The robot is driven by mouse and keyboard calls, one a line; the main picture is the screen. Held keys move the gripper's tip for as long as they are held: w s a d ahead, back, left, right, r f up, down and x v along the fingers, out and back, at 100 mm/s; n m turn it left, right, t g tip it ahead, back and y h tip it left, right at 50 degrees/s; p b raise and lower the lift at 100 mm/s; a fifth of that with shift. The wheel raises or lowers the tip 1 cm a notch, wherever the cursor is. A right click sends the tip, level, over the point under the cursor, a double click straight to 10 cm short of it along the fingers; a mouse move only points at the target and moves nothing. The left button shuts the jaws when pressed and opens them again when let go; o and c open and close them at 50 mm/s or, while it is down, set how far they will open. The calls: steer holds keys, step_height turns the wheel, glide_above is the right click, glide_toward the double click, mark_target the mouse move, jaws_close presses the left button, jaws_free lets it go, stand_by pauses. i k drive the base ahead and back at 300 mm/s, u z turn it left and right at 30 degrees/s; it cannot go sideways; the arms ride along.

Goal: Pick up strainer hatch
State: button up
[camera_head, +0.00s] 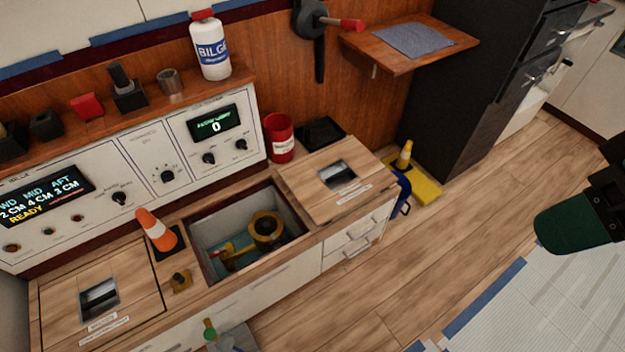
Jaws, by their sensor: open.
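Two wooden hatch lids with recessed metal pulls lie flat in the counter. The left hatch (132,282) is at the lower left and the right hatch (307,188) is right of the open well. Each has a small label too blurred to read, so I cannot tell which is the strainer hatch. Between them the open well (208,233) shows a yellow round fitting (265,229) and a teal floor. A dark, green-ended part of my arm shows at the right edge, over the floor and away from the hatches. No gripper fingers can be made out.
A red can (280,138) and black tray (320,132) stand behind the right hatch. A control panel (140,150) rises behind. The wooden floor (430,240) is clear at right.

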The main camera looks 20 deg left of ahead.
mark_target(329, 181)
steer(key=u, duration=0.75)
steer(key=i, duration=0.5)
steer(key=u, duration=0.5)
steer(key=k, duration=1.15)
steer(key=z, duration=0.5)
steer(key=i, duration=1.65)
steer(key=u, duration=0.65)
